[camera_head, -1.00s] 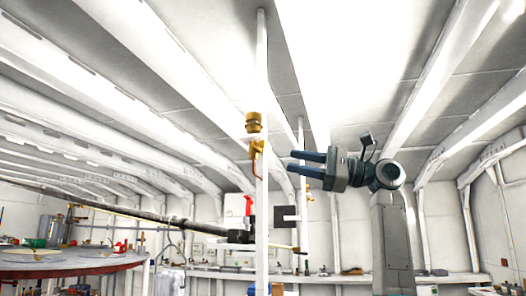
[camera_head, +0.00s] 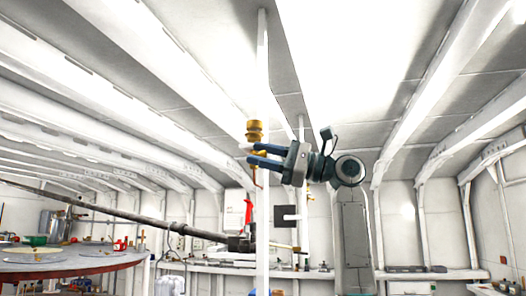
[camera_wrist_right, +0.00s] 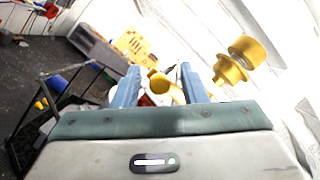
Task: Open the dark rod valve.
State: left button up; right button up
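A long dark rod (camera_head: 130,215) slants in from the left and ends at a dark block (camera_head: 240,243) by the white pole; a red handle (camera_head: 248,212) stands above the block. A brass fitting (camera_head: 254,130) with a curved brass piece below it sits on the pole. My right gripper (camera_head: 252,154) is open at the pole, just under the brass fitting. In the right wrist view the curved brass piece (camera_wrist_right: 168,89) shows between its two blue fingers; contact cannot be told. The brass fitting (camera_wrist_right: 246,52) is right of the fingers. My left gripper is not in view.
The white pole (camera_head: 263,80) runs from ceiling to below the picture. A round red-edged table (camera_head: 100,263) stands at the left and a long bench (camera_head: 400,274) lines the back wall. The space right of my right gripper looks clear.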

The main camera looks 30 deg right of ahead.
grip_shut()
jog(key=shift+a, duration=0.1)
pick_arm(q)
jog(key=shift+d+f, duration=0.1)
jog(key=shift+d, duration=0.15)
pick_arm(e)
jog(key=shift+f, duration=0.15)
